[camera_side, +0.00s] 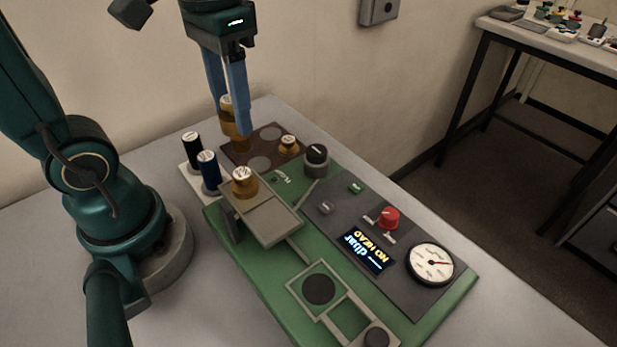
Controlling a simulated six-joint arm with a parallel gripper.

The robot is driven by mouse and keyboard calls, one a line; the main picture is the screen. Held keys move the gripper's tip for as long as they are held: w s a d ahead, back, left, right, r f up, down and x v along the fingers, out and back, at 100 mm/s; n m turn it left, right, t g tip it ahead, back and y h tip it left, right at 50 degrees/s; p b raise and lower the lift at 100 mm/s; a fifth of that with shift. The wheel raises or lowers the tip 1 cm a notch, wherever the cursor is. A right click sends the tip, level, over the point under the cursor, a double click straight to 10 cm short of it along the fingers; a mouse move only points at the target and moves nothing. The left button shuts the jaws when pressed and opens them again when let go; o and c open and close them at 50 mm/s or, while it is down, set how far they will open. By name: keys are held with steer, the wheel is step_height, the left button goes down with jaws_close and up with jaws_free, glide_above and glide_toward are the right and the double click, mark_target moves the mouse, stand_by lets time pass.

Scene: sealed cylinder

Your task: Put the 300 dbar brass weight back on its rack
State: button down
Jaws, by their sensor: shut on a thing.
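My gripper (232,120) points down with its blue fingers shut on a tall brass weight (229,128) with a pale top. The held weight is over the back left part of the brown rack (259,137); I cannot tell whether its base touches the rack. Part of it is hidden behind the near finger. A smaller brass weight (288,145) stands on the rack's right side. Another brass weight (243,183) stands upright on the grey platform (272,222). The weights' markings are too small to read.
A black cylinder (192,150) and a blue one (207,170) stand left of the rack. A dark knob (316,158) is close to its right. The panel holds a red knob (388,217), a display (367,250) reading "NO HEAD", and a dial gauge (432,263).

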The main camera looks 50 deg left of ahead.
steer(key=s+a+f+n, duration=0.1)
steer(key=a+f, duration=0.1)
steer(key=a, duration=0.6)
steer(key=s+a+f+n, duration=0.1)
steer(key=a+f, duration=0.2)
steer(key=a, duration=0.5)
glide_above(259, 165)
step_height(259, 165, down, 6)
steer(key=shift+f, duration=2.3)
steer(key=shift+f, duration=0.15)
steer(key=shift+c, duration=1.8)
jaws_free()
